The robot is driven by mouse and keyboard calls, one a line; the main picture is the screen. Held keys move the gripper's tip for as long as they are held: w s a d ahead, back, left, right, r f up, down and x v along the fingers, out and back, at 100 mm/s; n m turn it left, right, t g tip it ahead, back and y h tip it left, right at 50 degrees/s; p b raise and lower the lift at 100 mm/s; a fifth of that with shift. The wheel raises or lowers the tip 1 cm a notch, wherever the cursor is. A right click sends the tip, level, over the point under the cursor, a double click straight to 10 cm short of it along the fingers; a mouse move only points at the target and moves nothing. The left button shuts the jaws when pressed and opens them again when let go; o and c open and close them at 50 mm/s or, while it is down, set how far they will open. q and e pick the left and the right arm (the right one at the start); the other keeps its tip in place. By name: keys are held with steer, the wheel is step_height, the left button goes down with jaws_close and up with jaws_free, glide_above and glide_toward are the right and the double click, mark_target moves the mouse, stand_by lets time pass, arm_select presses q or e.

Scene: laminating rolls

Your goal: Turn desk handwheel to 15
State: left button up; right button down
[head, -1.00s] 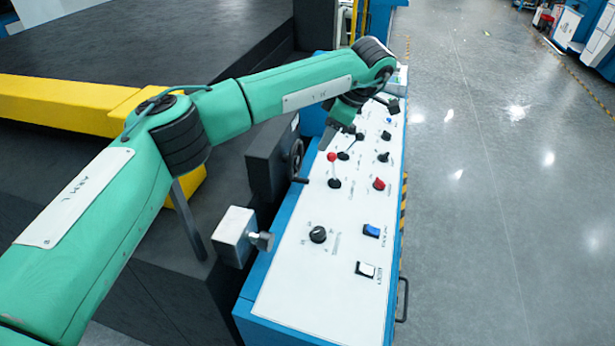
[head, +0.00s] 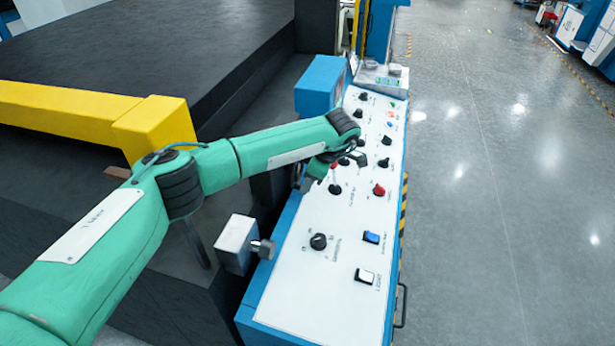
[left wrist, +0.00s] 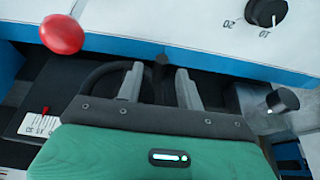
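The desk handwheel is mostly hidden by my left gripper in the head view. In the left wrist view part of its dark rim (left wrist: 100,72) shows beside the left finger. A dark grip (left wrist: 160,68), likely the wheel's handle, stands between the two fingers. My left gripper (head: 312,182) is low at the panel's left edge; in the left wrist view (left wrist: 158,85) its fingers are apart, and contact with the grip cannot be told. A white scale (left wrist: 38,124) with a red pointer lies at lower left; its reading is too small to tell. My right gripper is not in view.
The white control panel (head: 290,285) carries knobs, buttons and a red-balled lever (left wrist: 62,34) close to my left gripper. A grey block with a knob (head: 237,240) stands nearer along the panel's left edge. A yellow beam (head: 70,112) lies behind my arm. The floor at right is clear.

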arm_select(q)
steer(key=shift+w+a+f, duration=0.1)
steer(key=shift+a+f, duration=0.1)
steer(key=shift+f, duration=0.3)
steer(key=shift+c, duration=0.3)
jaws_close()
